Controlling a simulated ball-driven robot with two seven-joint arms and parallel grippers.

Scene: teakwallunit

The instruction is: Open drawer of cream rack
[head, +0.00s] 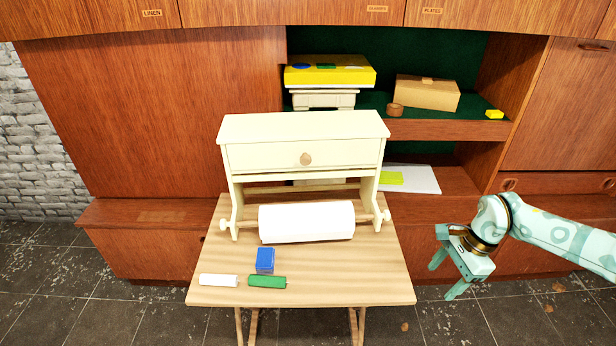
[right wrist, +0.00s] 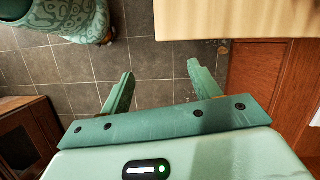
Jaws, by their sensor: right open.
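The cream rack (head: 303,130) stands on a small wooden table (head: 340,275) in the head view. Its drawer (head: 270,156) is shut flush in the front and has one round wooden knob (head: 305,159). A white paper roll (head: 307,222) hangs on a rod below the drawer. My right gripper (head: 447,279) is open and empty, to the right of the table and apart from the rack. In the right wrist view its two fingers (right wrist: 160,92) stand wide apart over the tiled floor. My left gripper is not in view.
A blue box (head: 265,260), a green cylinder (head: 267,281) and a white cylinder (head: 218,280) lie on the table in front of the roll. The teak wall unit (head: 150,120) stands behind, with a yellow box (head: 330,76) and a cardboard box (head: 427,93) in its open shelves.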

